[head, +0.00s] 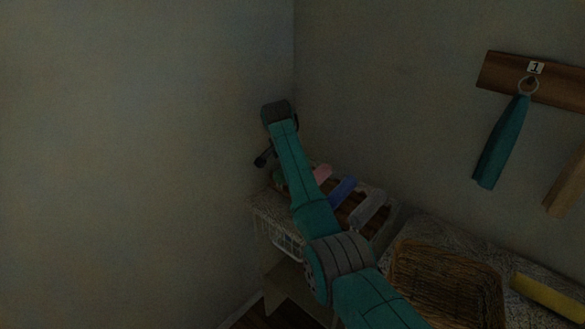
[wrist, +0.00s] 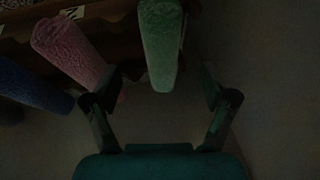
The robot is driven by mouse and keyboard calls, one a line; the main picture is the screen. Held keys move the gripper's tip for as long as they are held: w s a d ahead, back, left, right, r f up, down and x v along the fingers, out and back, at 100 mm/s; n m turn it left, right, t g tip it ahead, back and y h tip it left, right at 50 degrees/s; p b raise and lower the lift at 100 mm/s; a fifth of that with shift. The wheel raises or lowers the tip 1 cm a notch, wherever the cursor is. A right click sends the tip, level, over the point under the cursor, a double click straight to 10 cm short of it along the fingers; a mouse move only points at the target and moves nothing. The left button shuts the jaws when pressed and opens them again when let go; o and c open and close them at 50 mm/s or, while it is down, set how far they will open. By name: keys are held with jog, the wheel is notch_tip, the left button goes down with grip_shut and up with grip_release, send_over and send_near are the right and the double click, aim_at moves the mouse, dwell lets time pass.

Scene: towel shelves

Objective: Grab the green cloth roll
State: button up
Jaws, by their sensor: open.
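The green cloth roll (wrist: 161,45) shows in the wrist view at top centre, its near end jutting over the shelf edge. My gripper (wrist: 160,100) is open, with one finger on each side of the roll's line. The roll's near end lies between the fingers or just beyond their tips; I cannot tell the depth. In the head view my arm covers most of the green roll, and the gripper's fingers are largely hidden behind the wrist.
A pink roll (wrist: 68,50) lies close by my left finger, with a blue roll (wrist: 32,86) further left. In the head view, a grey roll (head: 369,207) lies right of these on the shelf. A wicker basket (head: 445,290) and a wall stand nearby.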

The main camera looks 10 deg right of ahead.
jog(key=shift+x, duration=2.95)
jog(key=shift+a, duration=0.15)
jog(key=c, duration=1.3)
